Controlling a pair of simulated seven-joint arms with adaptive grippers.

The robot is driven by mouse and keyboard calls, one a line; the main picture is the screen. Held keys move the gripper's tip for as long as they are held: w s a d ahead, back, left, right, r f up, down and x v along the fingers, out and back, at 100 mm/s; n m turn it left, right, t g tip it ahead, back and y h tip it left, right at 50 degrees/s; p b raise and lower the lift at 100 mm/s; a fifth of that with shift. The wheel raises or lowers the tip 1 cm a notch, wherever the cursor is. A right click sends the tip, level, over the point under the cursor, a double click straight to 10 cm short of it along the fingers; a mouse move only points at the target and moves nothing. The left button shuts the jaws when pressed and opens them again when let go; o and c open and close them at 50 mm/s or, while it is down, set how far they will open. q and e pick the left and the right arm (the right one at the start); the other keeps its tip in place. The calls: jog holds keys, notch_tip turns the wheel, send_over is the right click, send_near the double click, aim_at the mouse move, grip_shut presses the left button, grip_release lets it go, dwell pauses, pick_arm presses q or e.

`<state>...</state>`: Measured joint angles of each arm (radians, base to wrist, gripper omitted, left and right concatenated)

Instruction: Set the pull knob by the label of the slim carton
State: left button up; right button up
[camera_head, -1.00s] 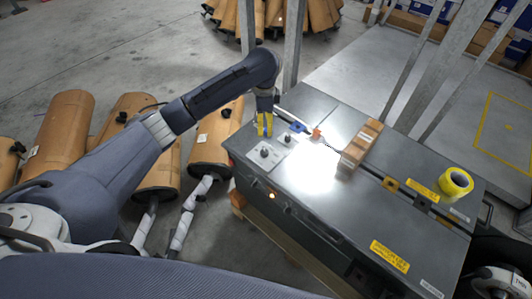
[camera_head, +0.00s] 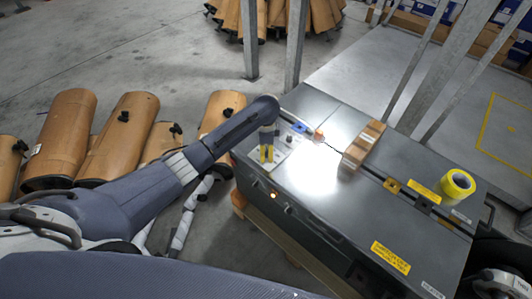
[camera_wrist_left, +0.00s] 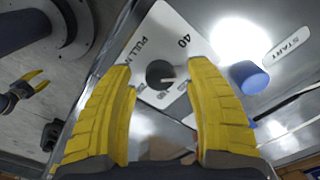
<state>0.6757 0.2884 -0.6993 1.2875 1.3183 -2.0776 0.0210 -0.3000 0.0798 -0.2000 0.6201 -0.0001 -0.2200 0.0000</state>
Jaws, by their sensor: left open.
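My left gripper (camera_head: 266,154) is open above the near left corner of the grey case. The slim brown carton (camera_head: 363,147) lies on the case to the right, with a pale label too small to read. My right gripper (camera_wrist_left: 34,84) shows small at the left of the wrist view, its fingers apart.
Brown mufflers (camera_head: 120,135) lie on the floor to the left. Metal posts (camera_head: 293,45) stand behind.

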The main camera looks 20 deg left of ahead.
pick_arm(q)
jog(key=shift+f, duration=0.7)
jog(key=shift+o, duration=0.3)
grip_shut()
